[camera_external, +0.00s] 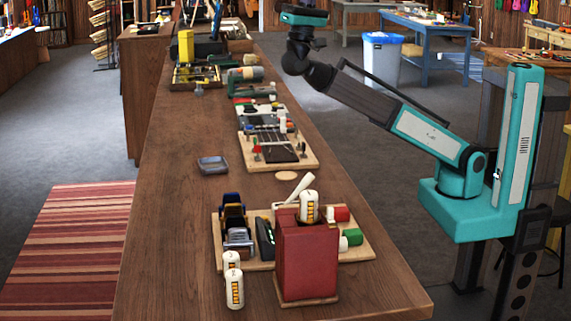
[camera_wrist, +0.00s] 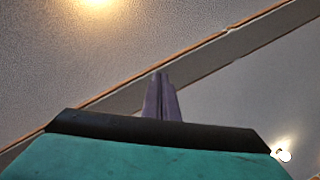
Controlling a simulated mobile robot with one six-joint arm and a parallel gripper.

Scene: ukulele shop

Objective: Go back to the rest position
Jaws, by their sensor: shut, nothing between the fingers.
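My gripper (camera_wrist: 160,77) shows in the wrist view with its two fingers together and nothing between them. Behind it in that view is only the ceiling with a beam and lights, so it points upward. The arm is clear of the things on the bench.
The long wooden workbench (camera_external: 178,215) holds a red box (camera_external: 306,262), white bottles (camera_external: 234,289), a small dark tray (camera_external: 212,166) and boards with tools (camera_external: 305,161). A white bin (camera_external: 381,65) and a blue table (camera_external: 433,37) stand behind. The air around my arm looks free.

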